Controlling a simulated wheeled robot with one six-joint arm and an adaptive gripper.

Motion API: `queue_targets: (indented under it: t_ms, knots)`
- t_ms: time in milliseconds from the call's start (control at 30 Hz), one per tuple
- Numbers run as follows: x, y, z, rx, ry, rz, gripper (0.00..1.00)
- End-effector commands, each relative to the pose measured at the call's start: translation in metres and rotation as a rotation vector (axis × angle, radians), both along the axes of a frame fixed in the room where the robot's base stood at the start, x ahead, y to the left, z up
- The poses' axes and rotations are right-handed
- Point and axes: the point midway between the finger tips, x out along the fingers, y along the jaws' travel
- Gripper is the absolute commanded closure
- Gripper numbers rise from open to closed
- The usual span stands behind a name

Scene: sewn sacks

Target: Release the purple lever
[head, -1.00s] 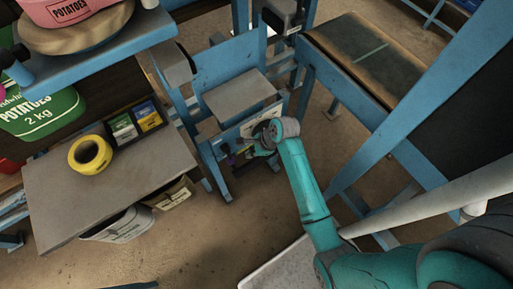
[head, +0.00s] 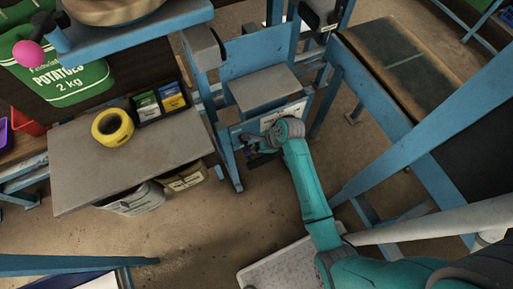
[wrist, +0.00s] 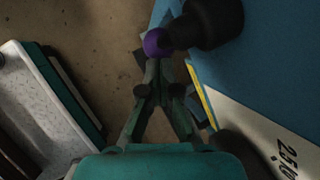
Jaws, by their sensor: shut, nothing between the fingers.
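The purple lever shows as a round purple knob (wrist: 156,43) at the top middle of the wrist view. A black cylindrical part (wrist: 208,22) overlaps its right side. My gripper (wrist: 153,72) is shut and empty, with its fingertips pointing at the knob and just below it in the picture. I cannot tell whether they touch it. In the head view my gripper (head: 262,146) is low at the front of a blue metal stand (head: 227,150), below its grey plate (head: 265,87). The knob is mostly hidden there.
A grey table (head: 90,165) with a yellow tape roll (head: 113,127) stands left of the stand. A pink knob (head: 28,53) shows at upper left, beside a green potato sack (head: 65,80). Blue framework and a bench (head: 410,60) stand at right. Floor is open at front left.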

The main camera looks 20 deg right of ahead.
Motion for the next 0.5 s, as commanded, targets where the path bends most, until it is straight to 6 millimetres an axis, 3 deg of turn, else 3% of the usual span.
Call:
queue_targets:
  t_ms: [500]
  knots:
    - [0.0000, 0.0030, -0.0029, 0.090, 0.001, -0.001, 1.00]
